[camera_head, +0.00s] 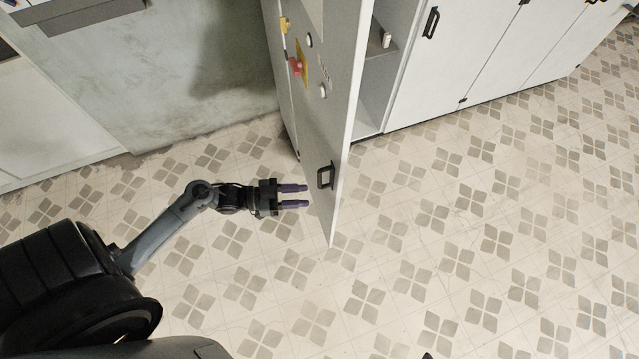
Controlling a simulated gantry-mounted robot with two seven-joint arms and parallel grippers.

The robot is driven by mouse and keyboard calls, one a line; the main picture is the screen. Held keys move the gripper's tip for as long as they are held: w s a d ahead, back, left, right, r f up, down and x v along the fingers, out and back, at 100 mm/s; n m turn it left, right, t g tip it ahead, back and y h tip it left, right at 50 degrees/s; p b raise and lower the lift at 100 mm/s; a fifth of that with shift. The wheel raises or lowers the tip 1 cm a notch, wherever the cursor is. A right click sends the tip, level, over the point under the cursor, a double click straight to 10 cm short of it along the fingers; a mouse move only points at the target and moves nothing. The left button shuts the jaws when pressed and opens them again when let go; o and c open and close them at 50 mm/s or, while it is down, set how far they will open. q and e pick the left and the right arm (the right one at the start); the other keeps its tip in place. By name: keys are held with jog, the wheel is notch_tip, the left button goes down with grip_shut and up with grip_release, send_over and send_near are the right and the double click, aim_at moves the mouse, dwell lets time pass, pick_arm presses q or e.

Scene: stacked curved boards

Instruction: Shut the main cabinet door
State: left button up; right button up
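The main cabinet door (338,130) is a tall light-grey panel that stands wide open, its edge toward me. Its outer face, on the left, carries a black handle (324,176) low down, a red knob on a yellow plate (297,66) and a few small buttons. Behind the door, the cabinet's inside (376,85) shows a shelf with a small white object. My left gripper (296,196) is just left of the door near the handle, its two purple fingers apart with nothing between them. I cannot tell whether a fingertip touches the door. My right gripper does not show.
Closed white cabinet doors (460,50) with black handles run to the right. A bare plaster wall (170,75) and a white unit (50,110) stand at the left. The patterned tile floor (430,260) is clear in front and to the right of the door.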

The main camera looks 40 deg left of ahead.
pick_arm(q)
jog(key=b, duration=0.4)
send_near(319, 176)
notch_tip(319, 176, down, 2)
jog(key=shift+t, duration=0.4)
jog(key=p+x, duration=0.1)
jog(key=x, duration=0.9)
jog(key=shift+w+a, duration=0.1)
jog(key=shift+w, duration=0.1)
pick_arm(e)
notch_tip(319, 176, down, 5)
pick_arm(q)
grip_shut()
